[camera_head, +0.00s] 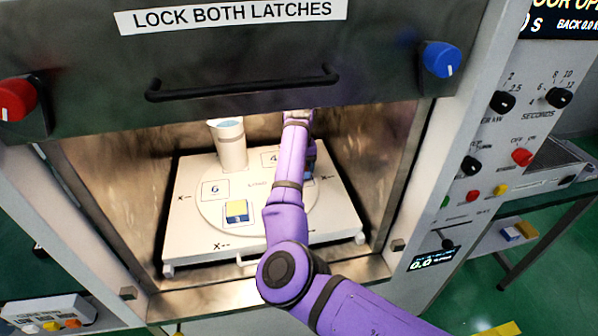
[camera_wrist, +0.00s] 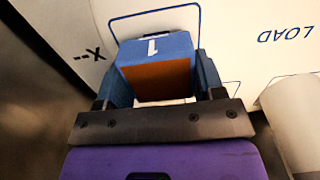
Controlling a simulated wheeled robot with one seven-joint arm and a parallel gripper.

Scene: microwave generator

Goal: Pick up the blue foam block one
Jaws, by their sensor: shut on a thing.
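The blue foam block one (camera_wrist: 157,49) shows in the wrist view, with a white "1" on its blue upper face and an orange face towards the camera. My gripper (camera_wrist: 161,80) is shut on it, one finger against each side. The block is over or on the white plate, inside a blue-outlined square; I cannot tell whether it touches the plate. In the head view my arm reaches into the open chamber and mostly hides the gripper (camera_head: 309,156) and the block.
A white plate (camera_head: 190,240) with a round disc fills the chamber floor.

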